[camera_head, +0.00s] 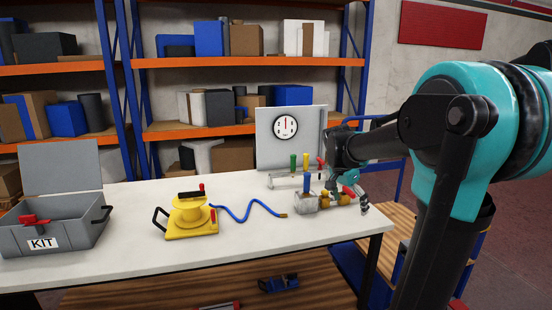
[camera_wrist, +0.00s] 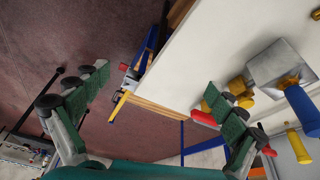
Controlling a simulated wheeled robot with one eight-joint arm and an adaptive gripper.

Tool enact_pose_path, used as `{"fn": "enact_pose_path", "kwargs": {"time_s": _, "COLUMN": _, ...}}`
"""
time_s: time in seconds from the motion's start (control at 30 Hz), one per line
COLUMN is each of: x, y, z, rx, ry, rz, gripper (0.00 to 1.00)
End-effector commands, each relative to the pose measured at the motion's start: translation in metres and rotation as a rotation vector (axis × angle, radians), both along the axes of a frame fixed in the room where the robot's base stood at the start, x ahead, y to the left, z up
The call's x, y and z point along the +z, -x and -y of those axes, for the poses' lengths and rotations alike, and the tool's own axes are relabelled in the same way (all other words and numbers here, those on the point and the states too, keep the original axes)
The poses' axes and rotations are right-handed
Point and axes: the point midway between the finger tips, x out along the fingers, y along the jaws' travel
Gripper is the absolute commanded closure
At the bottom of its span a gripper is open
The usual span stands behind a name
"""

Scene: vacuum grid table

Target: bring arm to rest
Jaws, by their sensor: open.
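My gripper (camera_head: 350,190) is over the right end of the white table (camera_head: 120,210), beside a grey block valve with yellow fittings (camera_head: 306,202). In the wrist view my gripper (camera_wrist: 155,82) is open, its two green-padded fingers wide apart with nothing between them. The right finger is close to the yellow fittings and a red handle (camera_wrist: 204,118); whether it touches them I cannot tell. The left finger is over the floor, past the table edge. My arm comes in from the right of the head view.
A grey KIT box (camera_head: 75,238) stands open at the left. A yellow base with a reel (camera_head: 192,222) and blue hose (camera_head: 250,212) is mid-table. A tool rack (camera_head: 290,181) and gauge panel (camera_head: 288,150) stand behind. The front middle of the table is clear.

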Motion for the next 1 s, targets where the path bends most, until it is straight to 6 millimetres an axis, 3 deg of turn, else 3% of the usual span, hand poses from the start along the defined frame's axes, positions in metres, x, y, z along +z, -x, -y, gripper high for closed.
{"fn": "enact_pose_path", "kwargs": {"time_s": 0.17, "x": -0.04, "y": 0.043, "z": -0.01, "rx": 0.213, "ry": -0.025, "rz": -0.01, "gripper": 0.04}}
{"fn": "enact_pose_path", "kwargs": {"time_s": 0.4, "x": -0.119, "y": 0.137, "z": -0.033, "rx": 0.665, "ry": -0.036, "rz": 0.013, "gripper": 0.04}}
{"fn": "enact_pose_path", "kwargs": {"time_s": 0.5, "x": -0.145, "y": 0.171, "z": -0.042, "rx": 0.821, "ry": -0.025, "rz": 0.031, "gripper": 0.04}}
{"fn": "enact_pose_path", "kwargs": {"time_s": 0.6, "x": -0.161, "y": 0.192, "z": -0.048, "rx": 0.924, "ry": -0.011, "rz": 0.047, "gripper": 0.04}}
{"fn": "enact_pose_path", "kwargs": {"time_s": 0.73, "x": -0.17, "y": 0.204, "z": -0.052, "rx": 0.985, "ry": -0.001, "rz": 0.056, "gripper": 0.04}}
{"fn": "enact_pose_path", "kwargs": {"time_s": 1.0, "x": -0.171, "y": 0.205, "z": -0.052, "rx": 0.992, "ry": 0.001, "rz": 0.057, "gripper": 0.04}}
